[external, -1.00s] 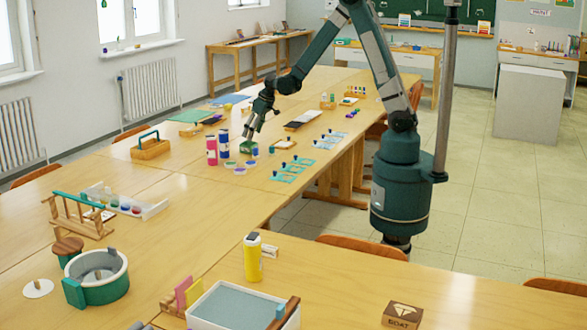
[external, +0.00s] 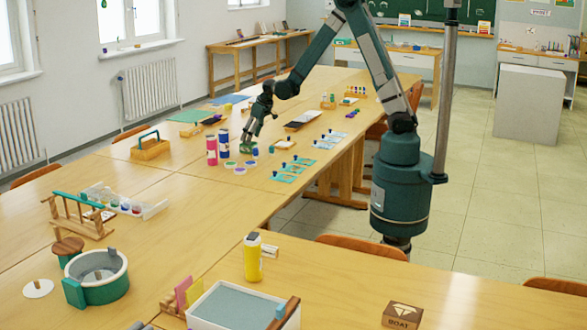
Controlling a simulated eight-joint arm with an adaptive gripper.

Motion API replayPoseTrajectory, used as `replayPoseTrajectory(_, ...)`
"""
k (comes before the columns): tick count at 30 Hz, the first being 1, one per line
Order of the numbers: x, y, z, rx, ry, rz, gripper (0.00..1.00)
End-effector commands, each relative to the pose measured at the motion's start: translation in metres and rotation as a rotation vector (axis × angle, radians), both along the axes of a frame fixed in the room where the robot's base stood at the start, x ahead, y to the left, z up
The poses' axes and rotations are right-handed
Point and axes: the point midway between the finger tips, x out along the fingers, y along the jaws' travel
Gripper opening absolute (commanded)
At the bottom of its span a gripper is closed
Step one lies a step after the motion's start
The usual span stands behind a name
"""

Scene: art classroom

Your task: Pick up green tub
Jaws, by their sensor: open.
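The green tub (external: 246,151) is small and stands on the long wooden table, just right of the pink and blue bottles. My gripper (external: 247,141) points down at the tub, with its fingertips close above or around it. The fingers partly hide the tub, and I cannot tell whether they touch it. My gripper is open.
A pink bottle (external: 212,151) and a blue bottle (external: 223,145) stand close on the left. Small paint lids (external: 240,170) lie in front. Teal cards with blue knobs (external: 283,178) are to the right. A wooden caddy (external: 150,149) stands further left.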

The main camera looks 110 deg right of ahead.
Motion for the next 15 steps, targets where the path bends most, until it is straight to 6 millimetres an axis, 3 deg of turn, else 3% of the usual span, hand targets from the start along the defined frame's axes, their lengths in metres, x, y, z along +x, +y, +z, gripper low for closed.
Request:
replayPoseTrajectory(8,0.003,-0.002,-0.008,0.0,0.0,0.0,0.65)
replayPoseTrajectory(15,0.012,-0.008,-0.031,0.0,0.0,0.0,0.65)
